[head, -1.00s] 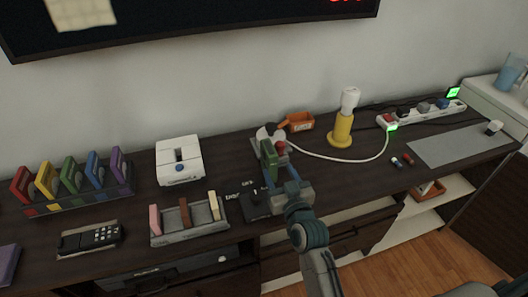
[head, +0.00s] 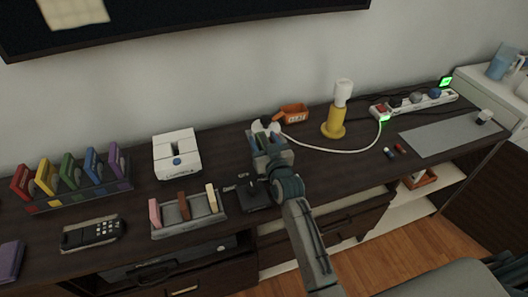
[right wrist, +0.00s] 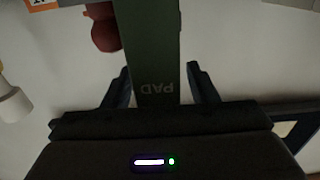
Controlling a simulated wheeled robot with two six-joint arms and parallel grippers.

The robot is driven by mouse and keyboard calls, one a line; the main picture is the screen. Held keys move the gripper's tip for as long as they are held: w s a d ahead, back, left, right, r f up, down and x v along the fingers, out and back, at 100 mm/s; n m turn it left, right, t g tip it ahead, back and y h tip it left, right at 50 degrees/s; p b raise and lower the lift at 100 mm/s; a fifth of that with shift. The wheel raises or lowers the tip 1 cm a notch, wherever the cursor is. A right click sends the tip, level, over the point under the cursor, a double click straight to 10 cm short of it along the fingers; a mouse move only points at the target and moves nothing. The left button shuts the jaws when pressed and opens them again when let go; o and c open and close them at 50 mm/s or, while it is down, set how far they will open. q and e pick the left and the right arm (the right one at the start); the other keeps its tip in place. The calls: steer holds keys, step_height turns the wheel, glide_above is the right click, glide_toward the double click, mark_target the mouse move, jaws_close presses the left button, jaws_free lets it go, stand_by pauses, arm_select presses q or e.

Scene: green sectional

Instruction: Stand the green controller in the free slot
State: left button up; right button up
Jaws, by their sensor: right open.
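The green controller (right wrist: 152,50), with "PAD" lettered on it, stands between the two fingers of my right gripper (right wrist: 160,88) in the right wrist view. The fingers are open, with a gap showing on each side of it. In the head view my right gripper (head: 266,148) is over the white charging dock (head: 270,126), and hides most of the controller there. A reddish round thing (right wrist: 104,32) is beside the controller in the right wrist view. My left gripper is not in view.
A white cable (head: 340,149) runs to the power strip (head: 415,102). A grey rack (head: 188,224), white box (head: 177,153) and rack of coloured cases (head: 75,195) are left. The grey mat (head: 450,137) is bare mostly.

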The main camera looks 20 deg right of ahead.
jaws_close()
steer(key=shift+r, duration=0.1)
